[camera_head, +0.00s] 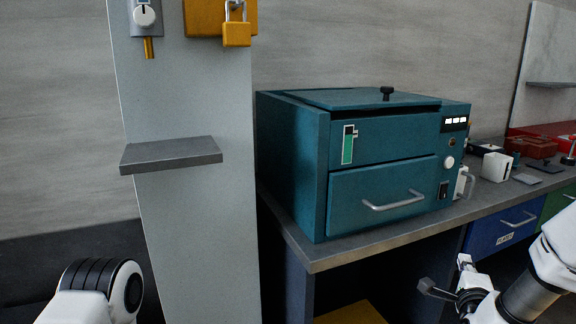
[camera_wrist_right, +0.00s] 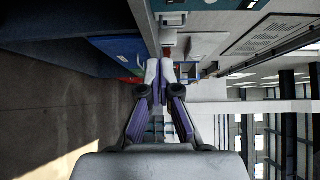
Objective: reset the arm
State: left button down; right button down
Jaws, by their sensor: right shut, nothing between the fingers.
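My right arm (camera_head: 548,250) comes in at the lower right of the head view, in front of the bench. Its wrist end is low, below the bench top, and the gripper is only partly clear there. In the right wrist view my right gripper (camera_wrist_right: 160,68) shows its two white fingertips close together, with nothing held between them. A white and black part of my left arm (camera_head: 95,290) shows at the lower left of the head view. My left gripper is not in view.
A teal machine (camera_head: 385,150) with a drawer handle stands on the grey bench (camera_head: 350,247). A pale column (camera_head: 190,230) with a small grey shelf (camera_head: 170,155) and a yellow padlock (camera_head: 236,35) stands left. A blue drawer (camera_head: 502,232) lies below the bench top at right.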

jog(key=s+a+f+n+g+y+p, duration=0.2)
jog(key=s+a+f+n+g, duration=0.15)
jog(key=s+f, duration=0.45)
jog(key=s+a+f+n+g+y+p, duration=0.25)
jog(key=s+a+f, duration=0.25)
jog(key=f, duration=0.8)
jog(key=s+a+f+n+g, duration=0.1)
jog(key=s+f+n+g, duration=0.1)
jog(key=s+n, duration=0.3)
jog(key=s+a+f+n+g+y+p, duration=0.1)
jog(key=s+n+g, duration=0.4)
jog(key=s, duration=0.6)
jog(key=s+a+f+n+g+y, duration=0.1)
jog(key=s+a+f+n+g, duration=0.2)
jog(key=s+n, duration=0.3)
jog(key=shift+s+f+g+p, duration=0.3)
jog(key=shift+s+f, duration=0.55)
jog(key=shift+s, duration=0.1)
jog(key=shift+a, duration=0.15)
